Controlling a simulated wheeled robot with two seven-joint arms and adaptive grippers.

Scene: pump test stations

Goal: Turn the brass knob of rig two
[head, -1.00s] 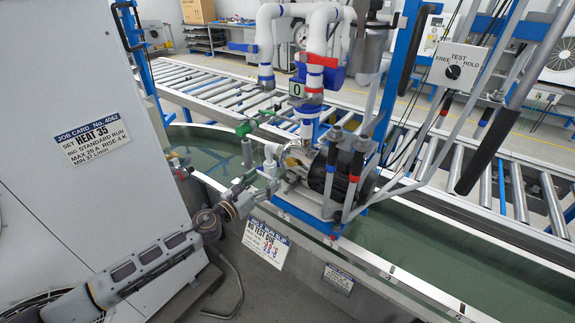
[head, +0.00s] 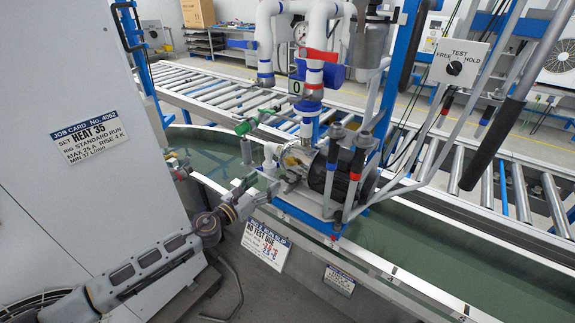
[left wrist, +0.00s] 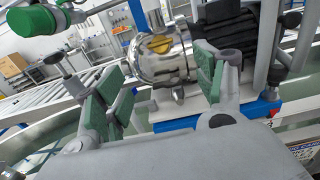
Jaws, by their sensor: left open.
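The brass-yellow knob (left wrist: 160,44) is on the silver front of the pump in the left wrist view, and it shows small in the head view (head: 291,160). My left gripper (head: 256,184) is in front of the pump, to its left in the head view. In the left wrist view its jaws (left wrist: 156,86) are open and empty, with green pads. The knob shows between and beyond the fingers, apart from them. The slip hanging below the pump seems to read rig 2 (head: 265,246). My right gripper is not in view.
White pipes (head: 316,65) rise above the pump. A green handle (head: 244,127) sticks out on the left. A grey cabinet (head: 60,200) with a job card (head: 85,137) stands at left.

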